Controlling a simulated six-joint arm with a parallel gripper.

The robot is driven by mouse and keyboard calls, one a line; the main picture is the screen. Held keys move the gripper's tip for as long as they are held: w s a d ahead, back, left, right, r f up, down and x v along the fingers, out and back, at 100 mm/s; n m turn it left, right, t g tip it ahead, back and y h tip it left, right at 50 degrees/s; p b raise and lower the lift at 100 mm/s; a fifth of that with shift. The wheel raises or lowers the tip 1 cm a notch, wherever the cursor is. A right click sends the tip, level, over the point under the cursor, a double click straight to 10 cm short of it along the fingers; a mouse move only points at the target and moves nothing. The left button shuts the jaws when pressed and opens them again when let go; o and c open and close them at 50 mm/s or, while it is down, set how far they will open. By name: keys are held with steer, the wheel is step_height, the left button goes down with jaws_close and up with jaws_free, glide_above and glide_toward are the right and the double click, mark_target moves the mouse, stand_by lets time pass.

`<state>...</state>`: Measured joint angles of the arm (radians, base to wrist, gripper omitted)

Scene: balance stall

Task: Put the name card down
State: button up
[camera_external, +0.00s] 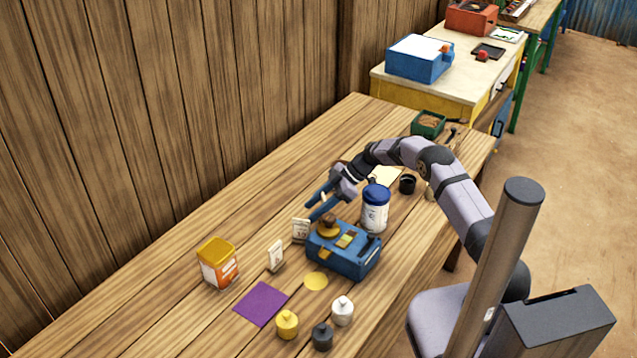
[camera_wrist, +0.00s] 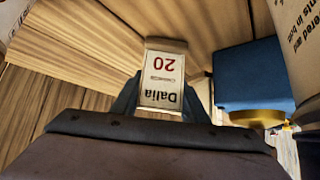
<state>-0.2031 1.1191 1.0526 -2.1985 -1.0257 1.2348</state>
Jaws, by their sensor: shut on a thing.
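My gripper (camera_external: 313,212) is shut on a small white name card (camera_external: 300,230) beside the blue balance. In the wrist view the card (camera_wrist: 162,80) sits between my two fingers (camera_wrist: 161,100). It reads "Dalia" and "20", upside down in that picture, and has a tan strip at its far end. The card is at or just above the wooden table; I cannot tell whether it touches. A second, similar white card (camera_external: 276,255) stands on the table to the left and nearer the camera, apart from my gripper.
The blue balance (camera_external: 343,262) with a brass pan is close on the right. A white jar with a blue lid (camera_external: 375,210) stands behind it. The table's left side is clear.

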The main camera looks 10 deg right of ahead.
steer(key=shift+f, duration=0.1)
steer(key=o, duration=1.2)
steer(key=shift+c, duration=0.2)
steer(key=shift+d+r, duration=0.1)
steer(key=shift+r, duration=0.1)
steer(key=b+v, duration=0.1)
steer(key=v, duration=1)
steer(key=shift+d+r+b, duration=0.25)
steer(key=shift+b, duration=0.05)
